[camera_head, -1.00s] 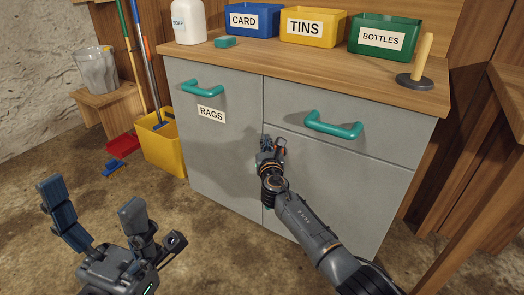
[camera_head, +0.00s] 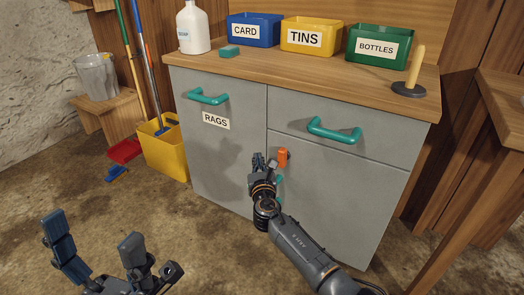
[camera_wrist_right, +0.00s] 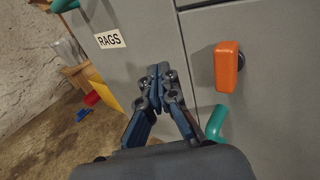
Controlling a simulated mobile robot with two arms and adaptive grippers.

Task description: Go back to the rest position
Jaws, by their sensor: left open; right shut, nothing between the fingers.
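My left gripper (camera_head: 98,252) is open and empty at the lower left of the head view, over the floor. My right gripper (camera_head: 257,162) is shut with nothing in it, in front of the grey cabinet (camera_head: 225,150). In the right wrist view its fingertips (camera_wrist_right: 158,72) meet, left of an orange knob (camera_wrist_right: 228,66) and apart from it in the picture. The orange knob also shows in the head view (camera_head: 282,157), just right of the gripper. A teal handle (camera_wrist_right: 216,122) below the knob is partly hidden by my right gripper in the head view.
The cabinet has a RAGS door with a teal handle (camera_head: 208,97) and a drawer with another (camera_head: 334,131). The worktop (camera_head: 300,68) holds a soap bottle (camera_head: 193,28), labelled bins and a plunger-like tool (camera_head: 414,72). A yellow bucket (camera_head: 164,152) stands left on open floor.

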